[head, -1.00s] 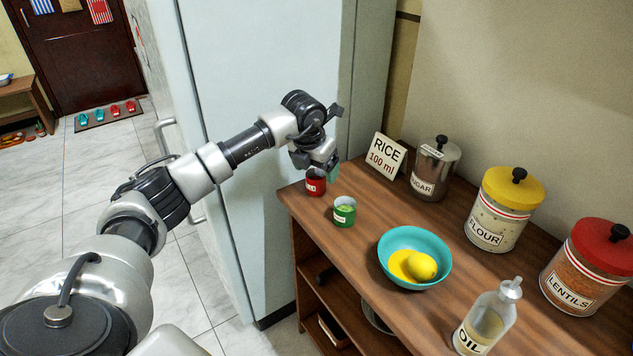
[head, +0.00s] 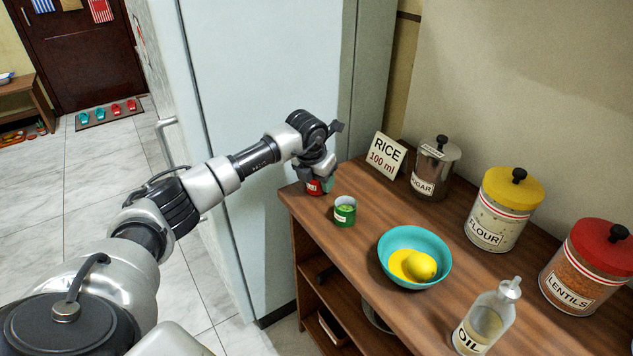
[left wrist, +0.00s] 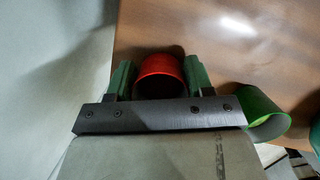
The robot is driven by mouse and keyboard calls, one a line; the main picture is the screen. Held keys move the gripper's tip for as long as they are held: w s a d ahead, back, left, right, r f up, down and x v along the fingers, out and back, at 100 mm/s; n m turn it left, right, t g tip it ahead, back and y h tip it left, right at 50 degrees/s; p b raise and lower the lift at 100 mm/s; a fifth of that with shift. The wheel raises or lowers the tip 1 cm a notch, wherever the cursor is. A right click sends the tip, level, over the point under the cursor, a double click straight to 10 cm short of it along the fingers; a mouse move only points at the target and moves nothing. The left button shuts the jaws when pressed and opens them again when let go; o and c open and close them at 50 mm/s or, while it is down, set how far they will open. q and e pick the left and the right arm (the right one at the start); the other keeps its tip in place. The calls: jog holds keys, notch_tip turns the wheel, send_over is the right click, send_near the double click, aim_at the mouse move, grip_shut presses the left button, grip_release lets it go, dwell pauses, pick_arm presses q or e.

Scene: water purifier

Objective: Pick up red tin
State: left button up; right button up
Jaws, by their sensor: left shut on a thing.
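The red tin (head: 314,188) stands on the wooden shelf top at its far left corner. It is a small cup with a white label, partly covered by my left gripper (head: 318,178) in the head view. In the left wrist view the red tin (left wrist: 161,72) sits between the two green finger pads of my left gripper (left wrist: 158,82). The left gripper is shut on the tin, coming from above. The tin appears to rest on the shelf. My right gripper is not in view.
A green tin (head: 344,211) stands close to the right of the red one. Behind are a rice sign (head: 386,156) and a sugar canister (head: 434,168). A teal bowl (head: 414,257) with a lemon, a flour jar (head: 504,210), a lentils jar (head: 590,265) and an oil bottle (head: 484,318) stand further right. The fridge (head: 265,100) borders the shelf's left side.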

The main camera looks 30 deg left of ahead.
pick_arm(q)
jog(key=shift+r, duration=0.1)
jog(key=shift+r, duration=0.55)
notch_tip(320, 180, up, 3)
jog(key=shift+r, duration=0.1)
jog(key=s+d+r, duration=0.1)
jog(key=d+r, duration=0.5)
jog(key=d, duration=0.5)
jog(key=shift+d+r+b, duration=0.3)
jog(key=shift+d+b, duration=0.05)
jog(key=shift+b, duration=0.1)
